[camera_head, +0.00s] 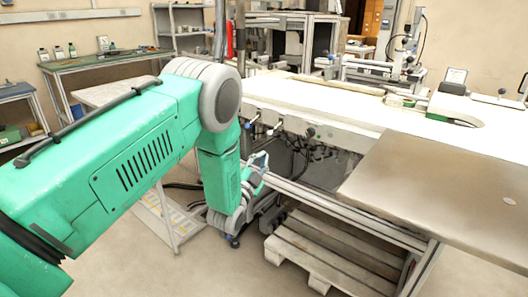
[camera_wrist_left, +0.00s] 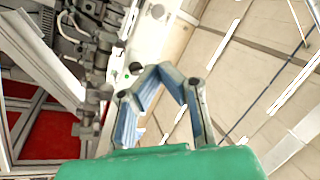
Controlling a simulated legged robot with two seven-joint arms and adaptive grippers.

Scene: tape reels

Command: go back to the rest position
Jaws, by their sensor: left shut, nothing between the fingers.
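My left arm is a large green arm that comes in from the left in the head view and bends down at a grey joint. My left gripper (camera_head: 259,160) is at the end of it, small and partly hidden by the wrist, in front of the machine's open underside. In the left wrist view the left gripper (camera_wrist_left: 158,75) shows blue finger pads that lean together at the tips. It is shut and nothing shows between the fingers. My right gripper is in neither view.
A long white work surface (camera_head: 320,100) runs across the middle, with a bare metal table top (camera_head: 440,190) at the right. A wooden pallet (camera_head: 335,255) lies on the floor under the frame. A green-topped bench (camera_head: 105,60) stands at the back left. Floor shows at the bottom middle.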

